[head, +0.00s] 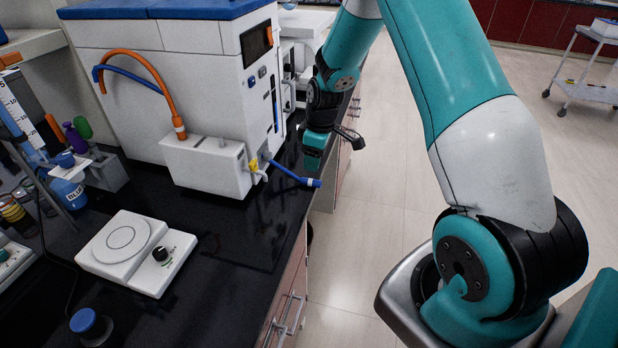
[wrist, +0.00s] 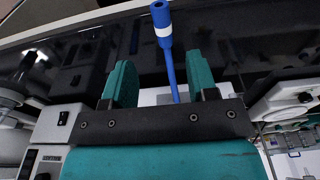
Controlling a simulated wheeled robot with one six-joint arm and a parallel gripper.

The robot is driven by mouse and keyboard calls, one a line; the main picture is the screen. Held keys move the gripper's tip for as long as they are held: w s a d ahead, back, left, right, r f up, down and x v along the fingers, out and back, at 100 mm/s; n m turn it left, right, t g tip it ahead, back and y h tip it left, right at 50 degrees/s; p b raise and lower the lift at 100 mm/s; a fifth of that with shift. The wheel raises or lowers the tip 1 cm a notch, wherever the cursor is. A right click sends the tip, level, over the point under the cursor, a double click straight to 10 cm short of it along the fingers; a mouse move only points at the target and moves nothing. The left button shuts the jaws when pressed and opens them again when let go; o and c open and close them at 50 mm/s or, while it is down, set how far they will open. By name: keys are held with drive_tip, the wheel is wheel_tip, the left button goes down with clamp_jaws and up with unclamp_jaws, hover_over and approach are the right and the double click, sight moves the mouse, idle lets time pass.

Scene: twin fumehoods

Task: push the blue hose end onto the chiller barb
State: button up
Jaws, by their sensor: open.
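The blue hose (head: 290,174) sticks out from the lower front of the white unit, and its free end (head: 315,183) has a white band and hangs past the counter edge. My gripper (head: 312,162) is just above the hose in the head view. In the wrist view my gripper (wrist: 162,82) is open, and the hose (wrist: 170,68) runs between its two teal fingers without visible contact; the banded end (wrist: 160,16) points away. A small bare stub, perhaps the chiller barb (head: 222,142), stands on top of the white box (head: 205,167) beside the orange hose.
The large white unit (head: 190,50) stands behind the box. An orange hose (head: 165,85) is plugged into the box top. A yellow-and-white fitting (head: 256,168) sits at the hose's root. A stirrer plate (head: 135,250) is on the black counter (head: 235,255); open floor lies right.

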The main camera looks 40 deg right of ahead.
sight(311, 179)
drive_tip(key=shift+w+a+f+p, duration=0.15)
drive_tip(key=shift+f+p, duration=0.3)
drive_tip(key=shift+f, duration=0.7)
drive_tip(key=shift+s+a+f+p, duration=0.15)
drive_tip(key=shift+f+p, duration=0.35)
drive_tip(key=shift+f, duration=0.7)
drive_tip(key=shift+w+a+f+p, duration=0.15)
drive_tip(key=shift+f+p, duration=0.3)
drive_tip(key=shift+f, duration=0.7)
drive_tip(key=shift+c, duration=0.2)
clamp_jaws()
